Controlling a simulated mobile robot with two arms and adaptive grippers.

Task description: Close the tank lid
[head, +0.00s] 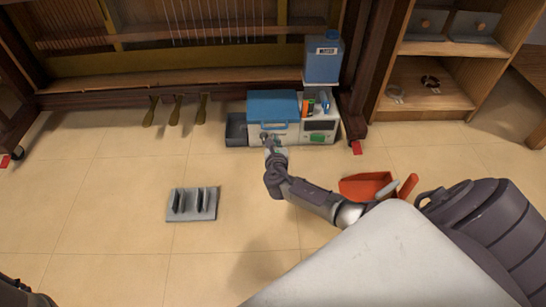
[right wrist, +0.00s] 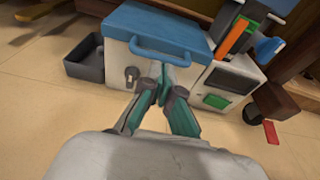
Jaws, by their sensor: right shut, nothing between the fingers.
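The tank is a white box (right wrist: 117,68) with a blue lid (head: 272,104) and a blue bar handle on the lid's front edge. The lid (right wrist: 160,22) lies across the top of the box, and I see no clear gap under it. My right gripper (head: 270,138) is at the front of the tank, just below the handle (right wrist: 168,51). In the right wrist view its teal fingers (right wrist: 160,82) are shut and empty, close to the front face. I cannot tell whether they touch it. My left gripper is not in view.
A grey tray (head: 236,130) adjoins the tank's left. Piano pedals (head: 175,112), a grey slotted holder (head: 191,204) and a red dustpan (head: 366,186) are nearby. Tiled floor in front is mostly clear.

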